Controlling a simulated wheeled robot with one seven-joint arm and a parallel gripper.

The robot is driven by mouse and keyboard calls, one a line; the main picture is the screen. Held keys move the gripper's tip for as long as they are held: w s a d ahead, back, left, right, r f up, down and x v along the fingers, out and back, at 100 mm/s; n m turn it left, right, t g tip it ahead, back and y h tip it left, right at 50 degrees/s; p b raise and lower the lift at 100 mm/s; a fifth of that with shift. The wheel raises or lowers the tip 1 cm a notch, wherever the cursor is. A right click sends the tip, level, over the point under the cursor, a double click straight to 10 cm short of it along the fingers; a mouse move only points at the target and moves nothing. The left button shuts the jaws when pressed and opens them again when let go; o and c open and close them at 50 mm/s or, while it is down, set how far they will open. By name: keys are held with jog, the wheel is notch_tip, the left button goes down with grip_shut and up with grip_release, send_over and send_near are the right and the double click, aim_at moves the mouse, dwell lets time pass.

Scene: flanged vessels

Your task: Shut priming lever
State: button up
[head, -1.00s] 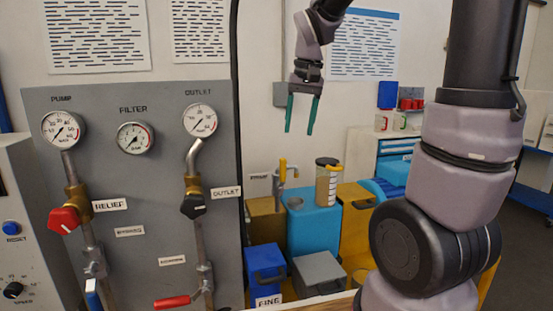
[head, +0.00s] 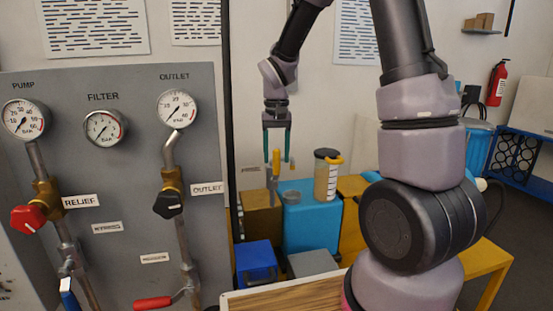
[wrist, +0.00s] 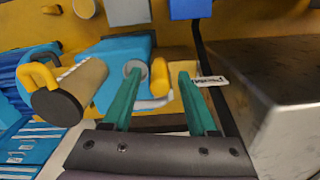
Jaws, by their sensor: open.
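The priming lever (head: 276,167) has a yellow upright handle beside a small label on the wall (head: 250,170), too small to read. In the wrist view the yellow handle (wrist: 160,78) shows in the gap between my fingertips, nearer the left finger. My gripper (head: 277,158) points down with its two green fingers apart, just over the lever in the head view. In the wrist view my gripper (wrist: 159,75) looks empty. I cannot tell whether a finger touches the handle.
A blue block (head: 312,225) bears a clear jar (head: 327,175) with a dark lid and yellow handle, right of the lever. A dark blue box (head: 256,262) and a grey box (head: 312,263) stand in front. The grey gauge panel (head: 120,200) with valves stands left.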

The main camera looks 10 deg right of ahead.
jog(key=shift+f, duration=0.7)
grip_shut()
dwell(1.0)
